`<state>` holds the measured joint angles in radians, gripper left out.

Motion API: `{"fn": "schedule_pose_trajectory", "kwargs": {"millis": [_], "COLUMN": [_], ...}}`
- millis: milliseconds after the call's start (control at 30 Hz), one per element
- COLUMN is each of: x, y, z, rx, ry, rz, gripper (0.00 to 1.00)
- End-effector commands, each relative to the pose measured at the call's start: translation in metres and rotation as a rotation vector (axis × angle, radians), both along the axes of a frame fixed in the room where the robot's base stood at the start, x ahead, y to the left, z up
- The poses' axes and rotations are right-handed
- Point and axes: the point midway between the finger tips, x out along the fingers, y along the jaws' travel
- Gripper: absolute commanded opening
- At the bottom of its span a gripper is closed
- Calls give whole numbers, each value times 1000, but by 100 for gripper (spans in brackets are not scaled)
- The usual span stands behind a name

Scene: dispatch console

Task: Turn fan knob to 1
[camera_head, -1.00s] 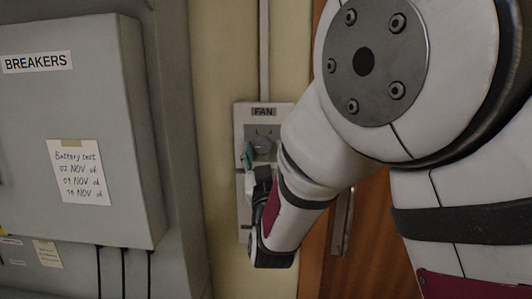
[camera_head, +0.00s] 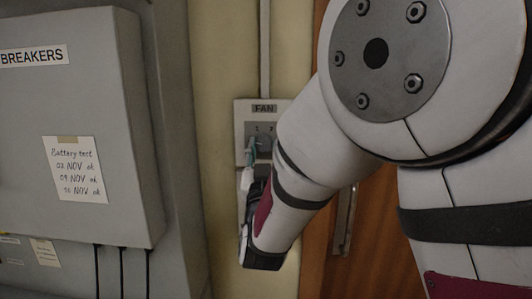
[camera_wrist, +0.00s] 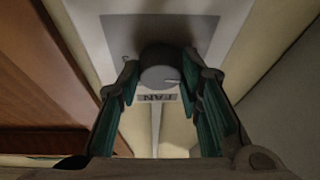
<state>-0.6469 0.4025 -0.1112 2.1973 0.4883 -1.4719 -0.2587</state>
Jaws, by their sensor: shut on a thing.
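The fan panel (camera_head: 241,121) is a pale wall plate with a grey inset and a FAN label (camera_head: 264,109). The fan knob (camera_wrist: 160,68) is a round grey dial with a light mark toward its lower right in the wrist view, where the panel appears upside down. My gripper (camera_wrist: 160,79) has its teal-padded fingers on either side of the knob and is shut on it. In the head view my gripper (camera_head: 256,149) covers most of the knob. A 1 and a partly hidden mark show above it.
A grey breaker box (camera_head: 126,70) with a handwritten note (camera_head: 75,168) stands to the left. A wooden door with a metal handle (camera_head: 344,220) is to the right. A conduit (camera_head: 264,45) runs up from the panel. My arm fills the right side.

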Motion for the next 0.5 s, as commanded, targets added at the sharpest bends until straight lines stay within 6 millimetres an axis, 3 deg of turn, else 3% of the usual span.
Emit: {"fn": "schedule_pose_trajectory", "kwargs": {"millis": [500], "x": [1], "y": [6], "z": [0], "rx": [476], "ry": [-19], "rz": [2], "gripper": [5]}}
